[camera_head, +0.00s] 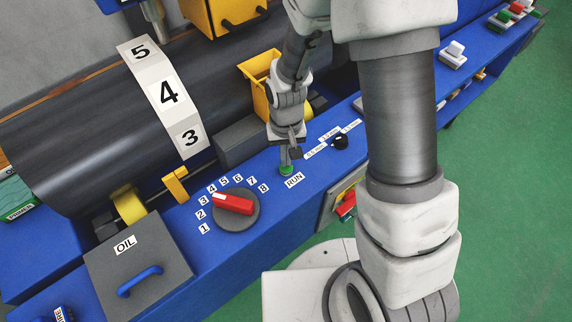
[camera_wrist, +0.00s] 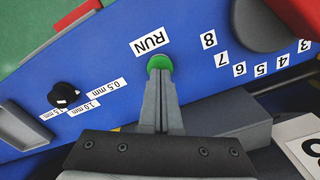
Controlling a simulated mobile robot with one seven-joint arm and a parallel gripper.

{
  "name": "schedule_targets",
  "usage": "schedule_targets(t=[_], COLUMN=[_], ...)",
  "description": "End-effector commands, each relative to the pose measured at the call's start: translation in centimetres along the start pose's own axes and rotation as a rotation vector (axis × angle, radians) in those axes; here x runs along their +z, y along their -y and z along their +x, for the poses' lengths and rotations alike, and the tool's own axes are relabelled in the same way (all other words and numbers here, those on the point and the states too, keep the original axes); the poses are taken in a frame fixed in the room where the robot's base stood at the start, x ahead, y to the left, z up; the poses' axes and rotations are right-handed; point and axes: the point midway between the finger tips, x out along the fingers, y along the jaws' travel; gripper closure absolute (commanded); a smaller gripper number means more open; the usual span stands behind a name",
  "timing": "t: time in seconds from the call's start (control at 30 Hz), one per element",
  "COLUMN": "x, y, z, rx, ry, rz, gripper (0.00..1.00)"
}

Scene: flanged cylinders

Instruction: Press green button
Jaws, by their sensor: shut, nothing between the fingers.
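The green button (camera_head: 286,170) sits on the blue panel (camera_head: 262,165) beside a "RUN" label (camera_head: 294,180). My gripper (camera_head: 287,160) is shut and empty, pointing down with its fingertips right at the button. In the wrist view the closed fingertips (camera_wrist: 158,76) overlap the near edge of the green button (camera_wrist: 159,62), and part of the button is hidden behind them. I cannot tell whether the tips touch it or whether it is pushed in.
A red-handled rotary dial (camera_head: 234,205) with number labels is to the left of the button. A small black knob (camera_head: 340,142) is to the right. A dark cylinder (camera_head: 90,110) and a yellow bin (camera_head: 258,82) lie behind. A grey "OIL" lid (camera_head: 135,270) is at lower left.

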Motion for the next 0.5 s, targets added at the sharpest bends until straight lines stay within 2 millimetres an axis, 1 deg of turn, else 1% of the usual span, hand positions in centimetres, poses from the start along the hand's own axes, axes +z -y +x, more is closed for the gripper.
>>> schedule_targets(t=[0.2,0.5], x=[0.00,0.00], y=[0.00,0.00], z=[0.63,0.58], rx=[0.000,0.000], ry=[0.000,0.000], rz=[0.000,0.000], gripper=[1.00,1.00])
